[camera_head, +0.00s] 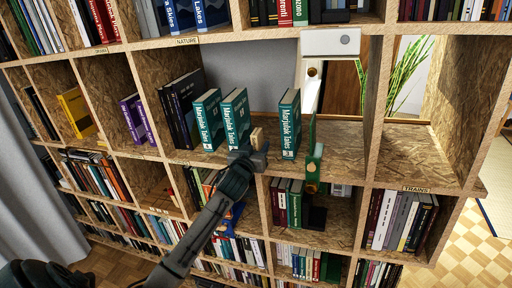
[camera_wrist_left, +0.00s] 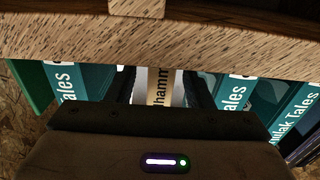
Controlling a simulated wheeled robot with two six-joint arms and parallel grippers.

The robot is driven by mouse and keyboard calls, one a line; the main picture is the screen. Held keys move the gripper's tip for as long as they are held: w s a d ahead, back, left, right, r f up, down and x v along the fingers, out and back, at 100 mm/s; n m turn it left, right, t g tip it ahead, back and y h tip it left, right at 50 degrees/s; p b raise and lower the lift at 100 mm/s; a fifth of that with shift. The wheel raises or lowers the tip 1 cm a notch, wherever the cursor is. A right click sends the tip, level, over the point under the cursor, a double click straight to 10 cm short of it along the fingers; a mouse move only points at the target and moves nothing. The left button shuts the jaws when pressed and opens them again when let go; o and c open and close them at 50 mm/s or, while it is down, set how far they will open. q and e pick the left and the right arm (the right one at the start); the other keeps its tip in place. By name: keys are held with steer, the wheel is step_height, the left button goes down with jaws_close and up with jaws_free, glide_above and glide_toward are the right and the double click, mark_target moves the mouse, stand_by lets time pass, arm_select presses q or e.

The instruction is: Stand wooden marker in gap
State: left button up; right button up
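The wooden marker (camera_head: 257,137) is a small tan block at the tips of my left gripper (camera_head: 259,147), near the front edge of the middle shelf. In the left wrist view the marker (camera_wrist_left: 159,88) shows a tan face with dark letters "hamm", between the two fingers, which look shut on it. Its lower part is hidden in the head view. The gap (camera_head: 268,126) lies between a teal "Marjulak Tales" book (camera_head: 235,118) on the left and another teal book (camera_head: 289,125) on the right. I cannot tell whether the marker touches the shelf.
Another teal book (camera_head: 208,120) and dark books (camera_head: 181,108) stand left of the gap. The shelf's wooden front edge (camera_wrist_left: 230,45) crosses the wrist view. The shelf further right (camera_head: 345,150) is bare.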

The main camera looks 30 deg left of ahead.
arm_select(q)
steer(key=shift+s+d+f, duration=0.1)
steer(key=shift+s+f, duration=0.05)
steer(key=shift+s, duration=0.2)
steer(key=b+v, duration=0.3)
steer(key=v, duration=0.7)
steer(key=shift+b, duration=0.35)
